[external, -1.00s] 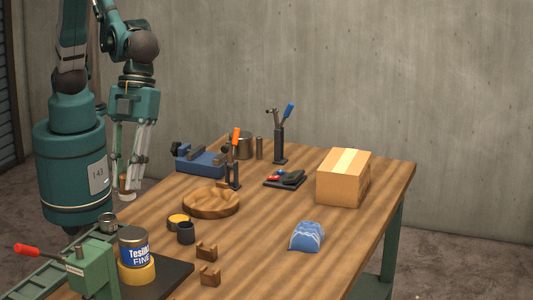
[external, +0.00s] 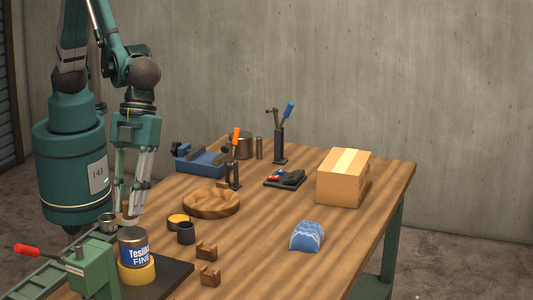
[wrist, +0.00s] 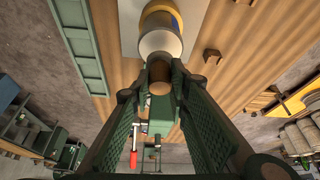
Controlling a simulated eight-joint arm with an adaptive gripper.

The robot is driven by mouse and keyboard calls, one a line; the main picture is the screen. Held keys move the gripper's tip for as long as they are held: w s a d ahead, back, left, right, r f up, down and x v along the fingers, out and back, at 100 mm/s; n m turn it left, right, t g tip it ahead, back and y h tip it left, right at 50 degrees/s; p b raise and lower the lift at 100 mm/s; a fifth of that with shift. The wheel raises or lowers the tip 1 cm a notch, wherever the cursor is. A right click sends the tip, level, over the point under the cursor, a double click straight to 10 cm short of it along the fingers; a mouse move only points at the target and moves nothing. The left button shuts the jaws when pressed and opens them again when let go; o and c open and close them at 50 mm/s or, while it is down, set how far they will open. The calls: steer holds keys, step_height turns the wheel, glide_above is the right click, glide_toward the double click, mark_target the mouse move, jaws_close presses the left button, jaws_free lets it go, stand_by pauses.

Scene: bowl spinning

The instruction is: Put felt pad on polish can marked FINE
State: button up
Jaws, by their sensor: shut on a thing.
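The polish can (external: 134,252) marked FINE, with a blue and white label, stands upright on a yellow round base (external: 137,273) at the table's near left. Whether the pad touches the can is not clear.
A green press with a red handle (external: 27,249) stands left of the can. A black cup (external: 186,233), a yellow-topped tin (external: 178,221) and wooden blocks (external: 207,250) lie to its right. A small metal cup (external: 107,222) is close on the left.

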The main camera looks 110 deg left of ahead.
steer(key=shift+f, duration=1.35)
steer(key=shift+f, duration=0.2)
steer(key=o, duration=0.9)
steer(key=shift+r, duration=0.3)
steer(key=shift+v, duration=5.9)
steer(key=shift+a, duration=0.1)
